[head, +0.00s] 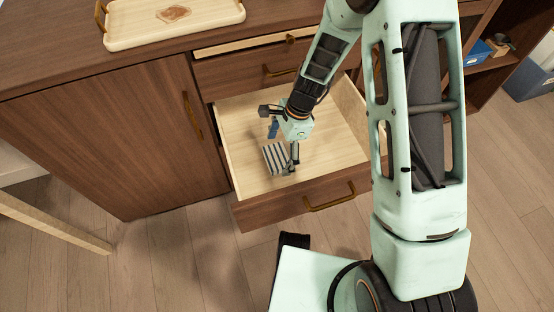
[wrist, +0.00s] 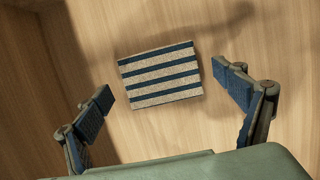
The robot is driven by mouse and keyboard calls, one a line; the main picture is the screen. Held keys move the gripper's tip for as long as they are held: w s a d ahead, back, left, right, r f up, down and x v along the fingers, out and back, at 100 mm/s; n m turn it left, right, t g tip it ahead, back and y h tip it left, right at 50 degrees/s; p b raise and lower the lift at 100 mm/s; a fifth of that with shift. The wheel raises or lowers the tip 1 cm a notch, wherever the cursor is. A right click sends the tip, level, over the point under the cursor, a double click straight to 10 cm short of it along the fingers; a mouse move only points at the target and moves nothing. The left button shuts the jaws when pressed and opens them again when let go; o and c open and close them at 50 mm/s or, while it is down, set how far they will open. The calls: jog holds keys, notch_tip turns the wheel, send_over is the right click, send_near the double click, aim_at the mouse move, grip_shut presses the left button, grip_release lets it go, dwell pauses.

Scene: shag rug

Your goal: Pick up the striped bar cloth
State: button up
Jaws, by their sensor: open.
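The striped bar cloth (wrist: 160,76) is a small rectangle with dark blue and beige stripes. It lies flat on the bottom of an open drawer. In the head view the cloth (head: 274,158) is partly hidden by my gripper (head: 283,150), which reaches down into the drawer. In the wrist view my gripper (wrist: 172,98) is open, with one finger to the left of the cloth and one to the right. The fingers are apart from the cloth and nothing is between them in their grip. The exact height above the cloth is hard to tell.
The open drawer (head: 330,130) has pale wooden walls and a dark front with a brass handle (head: 330,197). A closed cabinet door (head: 110,130) is to its left. A wooden tray (head: 170,38) sits on the counter. The drawer floor around the cloth is bare.

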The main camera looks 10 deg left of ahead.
aim_at(279, 155)
jog(key=shift+a+f, duration=0.15)
jog(key=shift+f, duration=0.2)
jog(key=shift+r, duration=0.1)
jog(key=c, duration=1.2)
jog(key=shift+r, duration=0.1)
jog(key=shift+c, duration=0.2)
notch_tip(279, 155, up, 10)
jog(key=p, duration=0.3)
jog(key=shift+p, duration=0.3)
jog(key=o, duration=0.4)
jog(key=shift+c, duration=1.3)
